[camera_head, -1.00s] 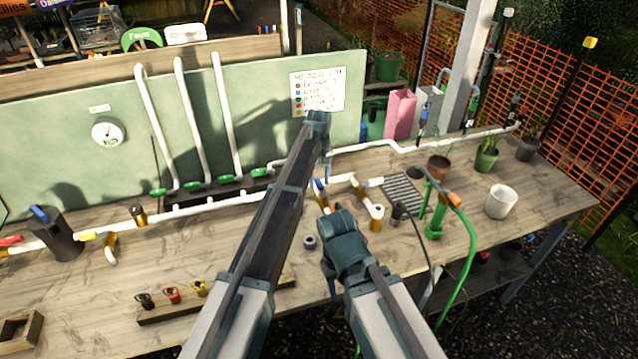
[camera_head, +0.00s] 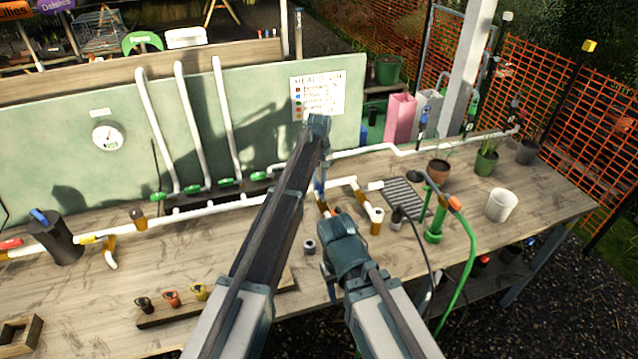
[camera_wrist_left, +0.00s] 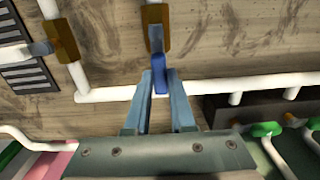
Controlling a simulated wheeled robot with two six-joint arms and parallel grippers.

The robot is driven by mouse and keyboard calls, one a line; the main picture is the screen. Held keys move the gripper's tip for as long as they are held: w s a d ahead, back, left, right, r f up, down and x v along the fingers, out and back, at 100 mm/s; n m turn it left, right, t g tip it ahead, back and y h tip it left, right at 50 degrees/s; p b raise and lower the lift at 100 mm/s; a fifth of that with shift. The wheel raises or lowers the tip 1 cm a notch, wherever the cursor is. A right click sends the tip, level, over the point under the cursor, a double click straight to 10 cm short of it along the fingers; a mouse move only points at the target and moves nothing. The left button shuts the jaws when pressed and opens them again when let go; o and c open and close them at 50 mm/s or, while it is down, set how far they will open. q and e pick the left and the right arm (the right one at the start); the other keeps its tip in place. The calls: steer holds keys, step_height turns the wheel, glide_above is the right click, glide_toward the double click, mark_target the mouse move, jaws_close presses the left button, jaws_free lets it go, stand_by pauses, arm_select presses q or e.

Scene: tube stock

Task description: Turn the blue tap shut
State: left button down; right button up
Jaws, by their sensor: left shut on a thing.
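The blue tap has a flat blue handle (camera_wrist_left: 160,73) on a brass body (camera_wrist_left: 155,28), fitted in a white pipe. In the head view, the blue handle (camera_head: 320,187) shows only in part, below my left gripper (camera_head: 323,178). In the wrist view, my left gripper (camera_wrist_left: 160,80) has its two fingers on either side of the handle, shut on it. The handle points roughly in line with the brass body, towards the white cross pipe (camera_wrist_left: 110,95). My right gripper (camera_head: 332,282) hangs low over the bench front; its fingers are mostly hidden.
The wooden bench (camera_head: 220,260) carries white pipework, a dark can (camera_head: 55,238), a green hand pump (camera_head: 436,222) and a white pot (camera_head: 501,205). Green taps (camera_head: 227,181) line the pipe by the green board (camera_head: 270,110). My right arm stands close beside my left.

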arm_select(q)
steer(key=shift+d, duration=0.15)
stand_by(0.8)
steer(key=s+d+m, duration=0.3)
steer(key=d+m, duration=0.3)
steer(key=m, duration=1.2)
steer(key=shift+s, duration=0.15)
stand_by(0.6)
steer(key=c, duration=0.8)
jaws_free()
steer(key=shift+o, duration=0.2)
